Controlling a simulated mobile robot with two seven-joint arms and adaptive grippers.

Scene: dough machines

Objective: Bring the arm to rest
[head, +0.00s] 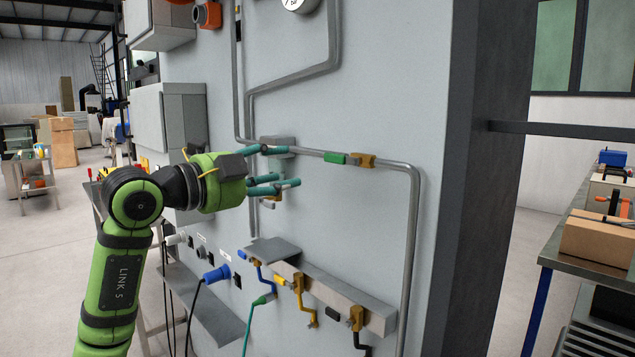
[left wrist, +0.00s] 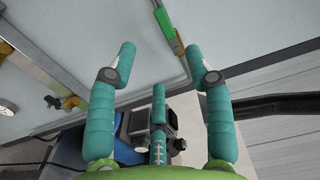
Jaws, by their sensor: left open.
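My left gripper (head: 275,168) is at the grey wall panel (head: 400,60) in the head view, at the end of my green arm. Its teal fingers are spread and hold nothing; they also show open in the left wrist view (left wrist: 162,75). The fingers are close to the grey pipe and a grey block on the panel; I cannot tell whether they touch. A green-handled valve (head: 335,158) with a brass body sits on the pipe just right of the fingers. It also shows in the left wrist view (left wrist: 163,17), beyond the fingertips. My right gripper is not in view.
Below the gripper, a grey rail (head: 335,291) carries several brass valves with blue, yellow and black parts. A blue plug (head: 217,273) with a black cable is in the panel. A bench (head: 575,262) with a cardboard box (head: 598,238) stands at right, past a dark column (head: 490,180).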

